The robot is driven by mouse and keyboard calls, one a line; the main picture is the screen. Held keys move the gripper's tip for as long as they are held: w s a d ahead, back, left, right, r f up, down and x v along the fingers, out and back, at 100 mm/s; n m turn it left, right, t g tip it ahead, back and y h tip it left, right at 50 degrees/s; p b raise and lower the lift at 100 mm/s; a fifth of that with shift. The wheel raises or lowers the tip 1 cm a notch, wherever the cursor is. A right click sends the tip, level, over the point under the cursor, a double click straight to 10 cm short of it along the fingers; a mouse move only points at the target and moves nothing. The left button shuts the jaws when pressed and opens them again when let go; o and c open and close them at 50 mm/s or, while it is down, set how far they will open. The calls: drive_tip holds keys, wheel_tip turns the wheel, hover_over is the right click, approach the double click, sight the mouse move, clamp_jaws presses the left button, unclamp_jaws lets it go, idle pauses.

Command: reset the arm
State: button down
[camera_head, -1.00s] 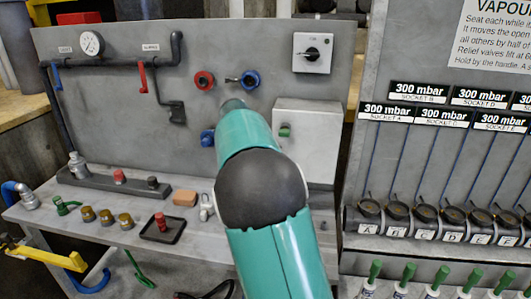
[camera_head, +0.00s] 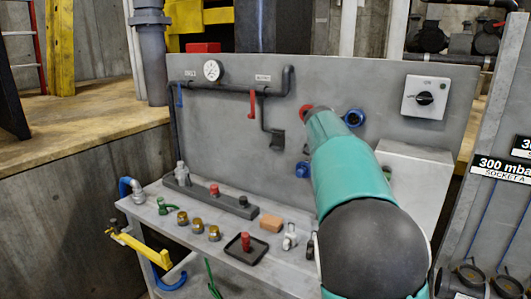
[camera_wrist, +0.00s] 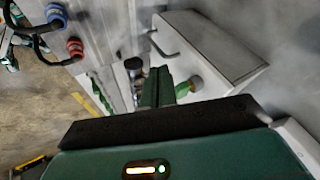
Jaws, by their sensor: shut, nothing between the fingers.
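My arm's teal links (camera_head: 345,170) reach from the lower right of the head view toward the grey panel. My gripper is hidden behind them there. In the wrist view my gripper (camera_wrist: 164,86) shows as dark green fingers set together, with nothing between them. A light grey box (camera_wrist: 220,50) with a handle is just beyond and right of the fingers. A green knob (camera_wrist: 187,87) shows beside the fingertips; I cannot tell whether they touch it.
The grey panel (camera_head: 330,85) carries a gauge (camera_head: 212,70), pipes, a red lever (camera_head: 251,105) and a switch box (camera_head: 425,97). The bench (camera_head: 160,212) holds several fittings and a black tray (camera_head: 245,248). A yellow bar (camera_head: 140,249) juts from its left end. Concrete walls stand left.

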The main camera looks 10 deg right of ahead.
drive_tip(key=s+a+f+n+t+y, duration=0.1)
drive_tip(key=s+a+f+n+y, duration=0.1)
drive_tip(key=s+a+n, duration=0.5)
drive_tip(key=s+a+f+n+t+y, duration=0.1)
drive_tip(key=s+a+f+n, duration=0.3)
drive_tip(key=s, duration=1.1)
drive_tip(key=s+a+f+n+t+y, duration=0.1)
drive_tip(key=s+a+f+n+y, duration=0.2)
drive_tip(key=s+a+n, duration=0.6)
drive_tip(key=s+n+y, duration=0.1)
drive_tip(key=s+n, duration=0.1)
drive_tip(key=n, duration=0.1)
drive_tip(key=shift+s+a+f+n, duration=0.15)
drive_tip(key=shift+s+a+n, duration=0.05)
drive_tip(key=shift+a+n, duration=0.1)
